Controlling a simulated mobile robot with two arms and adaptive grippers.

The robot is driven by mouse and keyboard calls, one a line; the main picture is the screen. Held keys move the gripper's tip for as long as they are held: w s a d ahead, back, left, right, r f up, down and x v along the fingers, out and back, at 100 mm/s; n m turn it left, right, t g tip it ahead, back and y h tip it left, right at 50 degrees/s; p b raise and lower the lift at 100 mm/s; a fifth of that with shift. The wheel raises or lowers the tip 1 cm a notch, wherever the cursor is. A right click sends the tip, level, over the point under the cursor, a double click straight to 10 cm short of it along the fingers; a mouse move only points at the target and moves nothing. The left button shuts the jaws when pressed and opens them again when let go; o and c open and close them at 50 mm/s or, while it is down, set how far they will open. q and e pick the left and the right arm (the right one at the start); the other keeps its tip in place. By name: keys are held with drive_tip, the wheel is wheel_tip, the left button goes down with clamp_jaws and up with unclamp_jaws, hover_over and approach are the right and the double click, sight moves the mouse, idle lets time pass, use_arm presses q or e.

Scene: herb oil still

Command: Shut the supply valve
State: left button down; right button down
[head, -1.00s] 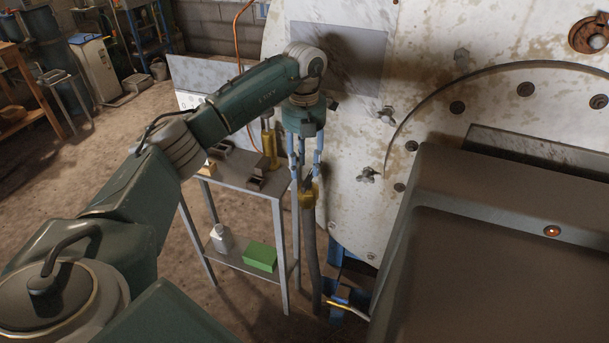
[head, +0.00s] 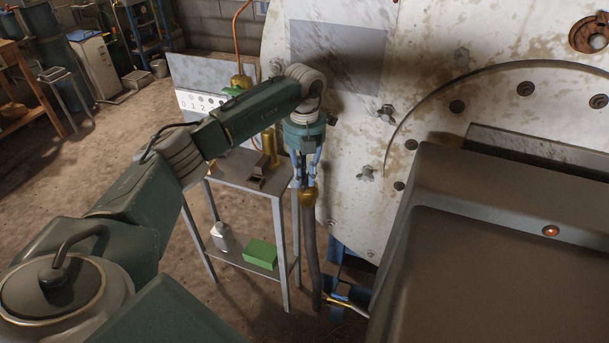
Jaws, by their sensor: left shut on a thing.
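A brass valve (head: 308,197) sits on top of an upright dark pipe (head: 309,255) beside the pale round vessel. My left gripper (head: 307,184) points down over this valve. Its blue fingers are shut on the valve's handle, which they mostly hide. I cannot tell how far the handle is turned. A second brass fitting with a green part (head: 236,88) shows on a copper pipe farther back, above a panel with numbers (head: 200,102). My right gripper is not in view.
A grey two-level stand (head: 245,178) is just left of the pipe, with a green box (head: 260,254) and a white bottle (head: 222,237) on its lower shelf. The vessel wall (head: 345,150) is close on the right. The floor at left is mostly open.

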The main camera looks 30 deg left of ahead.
use_arm(q)
drive_tip(key=shift+n, duration=0.3)
drive_tip(key=n, duration=0.1)
drive_tip(key=n+p, duration=0.1)
drive_tip(key=n, duration=0.1)
drive_tip(key=shift+d+r+n+p, duration=0.15)
drive_tip(key=shift+d+n+p, duration=0.1)
drive_tip(key=shift+n+p, duration=0.1)
drive_tip(key=n, duration=0.1)
drive_tip(key=n+p, duration=0.1)
drive_tip(key=n, duration=0.1)
drive_tip(key=n+p, duration=0.1)
drive_tip(key=n, duration=0.1)
drive_tip(key=shift+w+d, duration=0.2)
drive_tip(key=shift+d, duration=0.1)
drive_tip(key=n, duration=0.1)
drive_tip(key=n+p, duration=0.1)
drive_tip(key=n, duration=0.3)
drive_tip(key=shift+w+d, duration=0.15)
drive_tip(key=shift+w, duration=0.1)
drive_tip(key=n, duration=0.1)
drive_tip(key=n+p, duration=0.2)
drive_tip(key=n, duration=0.1)
drive_tip(key=shift+w+d, duration=0.1)
drive_tip(key=shift+w, duration=0.15)
drive_tip(key=shift+n, duration=0.25)
drive_tip(key=c, duration=1.6)
unclamp_jaws()
